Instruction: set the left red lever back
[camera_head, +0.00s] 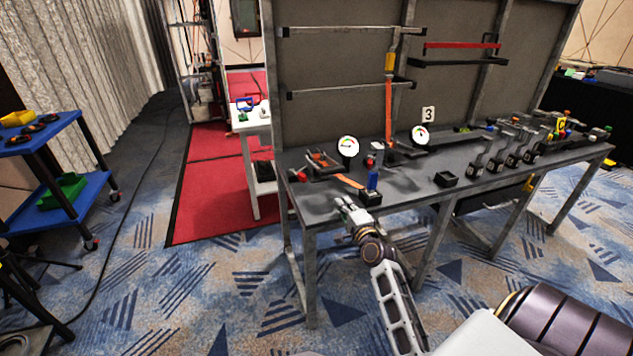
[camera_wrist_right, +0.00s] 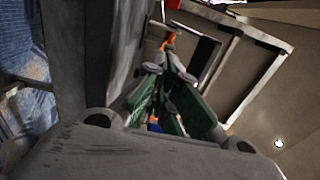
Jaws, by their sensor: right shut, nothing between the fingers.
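The left red lever (camera_head: 349,181) lies low on the grey bench, its orange-red arm slanting toward the front edge. Its base (camera_head: 320,166) sits near the bench's left end. A second red lever (camera_head: 388,112) to the right stands upright with a yellow grip. My right gripper (camera_head: 347,204) is shut and empty at the bench's front edge, close to the near end of the left lever; I cannot tell whether they touch. In the right wrist view its green-sided fingers (camera_wrist_right: 170,72) meet, with an orange piece beyond them. My left gripper is not in view.
Round gauges (camera_head: 347,146) stand behind the levers. A blue-and-red switch (camera_head: 373,180) on a black box stands just right of my right gripper. A small black tray (camera_head: 446,179) and several grey levers stand farther right. A grey panel (camera_head: 330,80) backs the bench.

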